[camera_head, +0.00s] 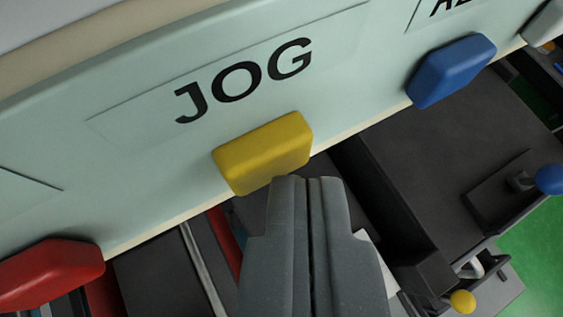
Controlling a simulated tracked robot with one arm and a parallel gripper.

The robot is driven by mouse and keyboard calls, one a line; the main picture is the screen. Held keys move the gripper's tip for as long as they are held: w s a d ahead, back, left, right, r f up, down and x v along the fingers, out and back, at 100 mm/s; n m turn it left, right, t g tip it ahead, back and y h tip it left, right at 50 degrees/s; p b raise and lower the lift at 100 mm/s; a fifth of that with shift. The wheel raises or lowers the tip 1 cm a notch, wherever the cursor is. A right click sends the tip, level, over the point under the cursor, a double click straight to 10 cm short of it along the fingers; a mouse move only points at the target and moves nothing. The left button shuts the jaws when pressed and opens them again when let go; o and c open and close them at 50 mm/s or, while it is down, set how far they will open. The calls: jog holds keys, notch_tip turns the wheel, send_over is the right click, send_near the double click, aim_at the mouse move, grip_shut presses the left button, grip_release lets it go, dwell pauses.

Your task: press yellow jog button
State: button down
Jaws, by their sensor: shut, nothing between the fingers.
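The yellow jog button (263,153) is a rounded block on the pale green panel (130,185), just below the black JOG label (244,80). My gripper (307,181) is shut and empty, its two grey fingers side by side. In the picture its tips are at the lower edge of the yellow button, a little right of its middle. I cannot tell whether the tips touch the button or are still apart from it.
A red button (50,273) is at the lower left of the panel and a blue button (451,70) at the upper right. A whitish button (545,24) is at the right edge. Dark machinery (440,150) lies beyond the panel, with green floor (535,255) at the lower right.

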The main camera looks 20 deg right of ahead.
jog(key=shift+s+f+b, duration=0.1)
jog(key=shift+s+b, duration=0.3)
jog(key=shift+s, duration=0.35)
jog(key=s+b, duration=0.2)
jog(key=s, duration=0.3)
jog(key=shift+d, duration=0.1)
dwell(0.6)
jog(key=s+a+r+n+t+y+b, duration=0.2)
jog(key=s+a+r+t+b, duration=0.1)
jog(key=s+a, duration=0.6)
jog(key=s+a+r+n+t+y+b, duration=0.3)
jog(key=s+a+r, duration=0.3)
jog(key=s+a, duration=0.4)
jog(key=shift+s+a+n+b, duration=0.3)
jog(key=shift+s+b, duration=0.15)
jog(key=shift+b, duration=0.2)
